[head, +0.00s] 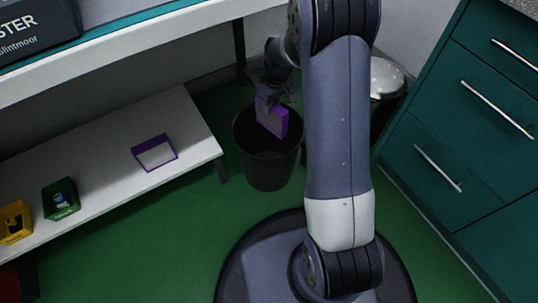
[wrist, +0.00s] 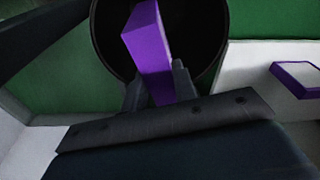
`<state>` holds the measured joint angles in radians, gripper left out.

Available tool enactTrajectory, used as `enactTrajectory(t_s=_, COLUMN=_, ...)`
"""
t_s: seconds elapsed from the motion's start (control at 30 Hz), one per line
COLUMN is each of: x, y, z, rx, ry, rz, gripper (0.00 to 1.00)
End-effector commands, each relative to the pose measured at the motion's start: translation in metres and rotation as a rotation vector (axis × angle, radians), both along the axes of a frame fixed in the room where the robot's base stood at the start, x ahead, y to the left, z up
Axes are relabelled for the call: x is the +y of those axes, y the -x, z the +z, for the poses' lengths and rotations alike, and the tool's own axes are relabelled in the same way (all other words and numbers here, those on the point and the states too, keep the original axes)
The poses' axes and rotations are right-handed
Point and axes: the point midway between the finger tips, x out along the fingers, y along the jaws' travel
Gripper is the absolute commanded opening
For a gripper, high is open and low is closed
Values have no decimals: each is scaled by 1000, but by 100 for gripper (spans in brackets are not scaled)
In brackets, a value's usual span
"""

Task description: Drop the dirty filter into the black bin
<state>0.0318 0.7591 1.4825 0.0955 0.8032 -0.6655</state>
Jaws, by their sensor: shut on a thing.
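A purple-framed filter with a greyish face (head: 270,118) is held by my gripper (head: 276,90) over the mouth of the black bin (head: 268,165). In the wrist view the filter's purple edge (wrist: 147,50) stands between the two fingers of my gripper (wrist: 155,88), which are shut on it. The round dark opening of the bin (wrist: 205,40) lies behind the filter there. The filter's lower part appears within the rim's outline in the head view; I cannot tell how deep it is. A second purple-framed filter (head: 155,153) with a light face lies on the low white shelf.
The low white shelf (head: 100,150) left of the bin also holds a green box (head: 61,199) and a yellow box (head: 15,222). A metal-lidded bin (head: 386,78) stands behind my arm. Teal drawers (head: 455,120) are at right. Green floor is open around the black bin.

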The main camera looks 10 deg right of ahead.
Motion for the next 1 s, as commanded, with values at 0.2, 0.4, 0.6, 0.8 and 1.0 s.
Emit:
enactTrajectory(t_s=0.2, x=0, y=0, z=-15, rx=-1, ry=-1, rz=0, gripper=0)
enactTrajectory(t_s=0.4, x=0, y=0, z=-13, rx=-1, ry=-1, rz=0, gripper=0)
enactTrajectory(t_s=0.6, x=0, y=0, z=-14, rx=-1, ry=-1, rz=0, gripper=42)
enactTrajectory(t_s=0.8, x=0, y=0, z=-14, rx=0, ry=0, rz=0, gripper=52)
enactTrajectory(t_s=1.0, x=0, y=0, z=-12, rx=0, ry=0, rz=0, gripper=52)
